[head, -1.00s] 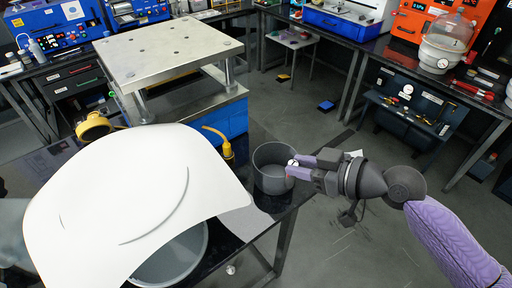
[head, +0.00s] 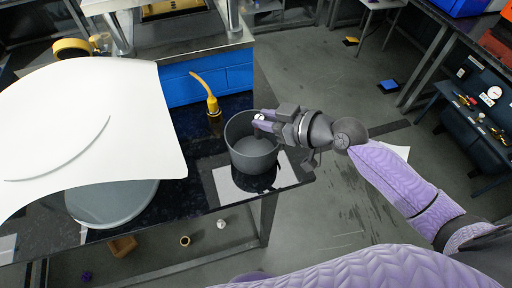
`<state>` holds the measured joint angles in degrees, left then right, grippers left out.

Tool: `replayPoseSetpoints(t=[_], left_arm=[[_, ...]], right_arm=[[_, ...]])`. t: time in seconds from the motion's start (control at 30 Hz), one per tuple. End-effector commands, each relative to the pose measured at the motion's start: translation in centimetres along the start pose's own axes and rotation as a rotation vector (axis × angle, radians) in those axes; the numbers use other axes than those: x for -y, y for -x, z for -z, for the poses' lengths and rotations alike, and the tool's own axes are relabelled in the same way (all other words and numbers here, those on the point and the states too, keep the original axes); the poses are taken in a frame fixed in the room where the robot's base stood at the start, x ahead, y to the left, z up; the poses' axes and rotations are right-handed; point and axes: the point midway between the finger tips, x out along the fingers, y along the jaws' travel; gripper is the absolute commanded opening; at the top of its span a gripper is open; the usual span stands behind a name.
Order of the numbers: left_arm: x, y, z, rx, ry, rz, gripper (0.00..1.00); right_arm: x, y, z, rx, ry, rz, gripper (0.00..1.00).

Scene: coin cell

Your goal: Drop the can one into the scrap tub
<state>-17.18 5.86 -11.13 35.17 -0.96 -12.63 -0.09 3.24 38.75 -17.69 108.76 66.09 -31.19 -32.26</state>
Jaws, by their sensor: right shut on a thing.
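My right gripper (head: 260,121) comes in from the right, with its fingertips over the rim of a round grey tub (head: 253,155) on the dark table. It is shut on a small silvery piece (head: 261,116), which the fingers mostly hide; I take it for the can. The tub is open at the top, and its visible inside looks empty. I cannot read any label on it. My left gripper is out of view.
A yellow bottle with a bent spout (head: 213,108) stands just left of the tub. A large white curved sheet (head: 90,125) covers the left, above a wider grey basin (head: 110,205). A metal stand (head: 245,38) is behind. Open floor lies right of the table.

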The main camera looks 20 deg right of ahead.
Motion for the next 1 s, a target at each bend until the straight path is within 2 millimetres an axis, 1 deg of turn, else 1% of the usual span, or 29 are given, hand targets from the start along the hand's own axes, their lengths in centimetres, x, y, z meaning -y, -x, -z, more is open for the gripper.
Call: replayPoseSetpoints(t=[0.03, 0.1, 0.17, 0.37, 0.4, 0.57, 0.83, 0.87, 0.93, 1.0], left_arm=[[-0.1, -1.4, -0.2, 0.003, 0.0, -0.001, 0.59], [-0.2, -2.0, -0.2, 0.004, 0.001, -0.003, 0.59], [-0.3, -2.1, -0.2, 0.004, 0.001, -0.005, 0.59], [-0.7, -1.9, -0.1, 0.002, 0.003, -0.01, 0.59], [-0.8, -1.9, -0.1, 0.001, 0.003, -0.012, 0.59], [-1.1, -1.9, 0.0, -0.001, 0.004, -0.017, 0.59], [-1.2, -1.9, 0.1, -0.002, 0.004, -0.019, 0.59], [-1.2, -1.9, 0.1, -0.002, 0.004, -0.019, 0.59], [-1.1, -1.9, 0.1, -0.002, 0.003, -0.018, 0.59], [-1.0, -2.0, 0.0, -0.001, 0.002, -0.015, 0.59]], right_arm=[[0.1, -0.6, -1.5, 0.001, -0.002, 0.0, 0.0], [0.0, -0.8, -2.1, 0.001, -0.001, 0.0, 0.0], [0.0, -0.9, -2.3, 0.001, -0.001, -0.001, 0.0], [0.0, -0.8, -2.0, 0.0, 0.001, -0.001, 0.0], [0.0, -0.8, -2.0, 0.0, 0.001, -0.001, 0.35], [0.0, -0.8, -2.0, 0.0, 0.001, -0.001, 0.69], [0.0, -0.5, -2.1, 0.001, 0.001, -0.001, 0.7], [0.0, -0.2, -2.1, 0.001, 0.001, -0.001, 0.7], [0.0, 1.1, -2.2, 0.004, 0.004, -0.001, 0.7], [0.0, 3.1, -2.4, 0.009, 0.005, -0.001, 0.7]])
